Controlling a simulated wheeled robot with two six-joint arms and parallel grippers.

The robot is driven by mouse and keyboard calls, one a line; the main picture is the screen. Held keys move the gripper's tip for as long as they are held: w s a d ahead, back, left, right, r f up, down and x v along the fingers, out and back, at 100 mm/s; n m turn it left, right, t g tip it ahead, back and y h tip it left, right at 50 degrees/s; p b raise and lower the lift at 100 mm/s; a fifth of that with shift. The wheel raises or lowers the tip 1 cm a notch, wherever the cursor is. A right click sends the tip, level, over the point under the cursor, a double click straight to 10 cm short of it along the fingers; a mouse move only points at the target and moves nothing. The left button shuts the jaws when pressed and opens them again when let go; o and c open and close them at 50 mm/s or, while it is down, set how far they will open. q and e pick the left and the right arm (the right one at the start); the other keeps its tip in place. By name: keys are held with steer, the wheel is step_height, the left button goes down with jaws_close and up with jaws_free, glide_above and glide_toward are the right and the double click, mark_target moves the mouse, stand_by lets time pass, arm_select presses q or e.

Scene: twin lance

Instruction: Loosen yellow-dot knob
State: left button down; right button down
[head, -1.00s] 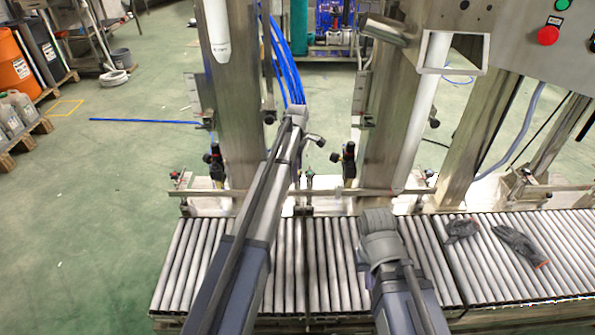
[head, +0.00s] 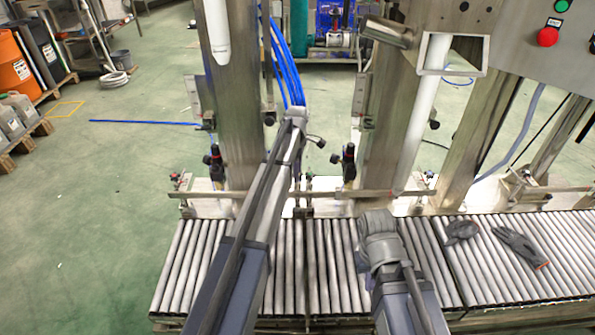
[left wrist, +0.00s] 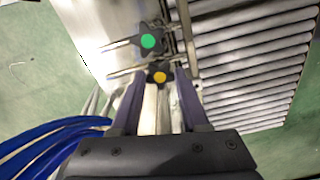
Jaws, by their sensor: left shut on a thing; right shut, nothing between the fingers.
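The yellow-dot knob (left wrist: 160,77) is dark and lobed with a yellow cap. In the left wrist view it sits between the fingertips of my left gripper (left wrist: 161,84), which is shut on it. A similar dark knob with a green dot (left wrist: 148,41) is just beyond it, outside the fingers. In the head view my left arm reaches up to the machine frame, and its wrist hides the knob and fingers. My right gripper (head: 378,232) is over the rollers at the centre right; its fingers are hidden from the head camera.
A roller conveyor (head: 190,265) runs along the front, with grey gloves (head: 520,246) on its right part. Steel columns (head: 236,120) and a thin rail (head: 345,194) stand behind it. Blue hoses (left wrist: 50,140) pass left of my left gripper. A control panel (head: 540,60) is at upper right.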

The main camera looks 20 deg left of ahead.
arm_select(q)
steer(key=n, duration=1)
stand_by(0.7)
steer(key=shift+c, duration=2)
jaws_free()
steer(key=shift+r, duration=0.1)
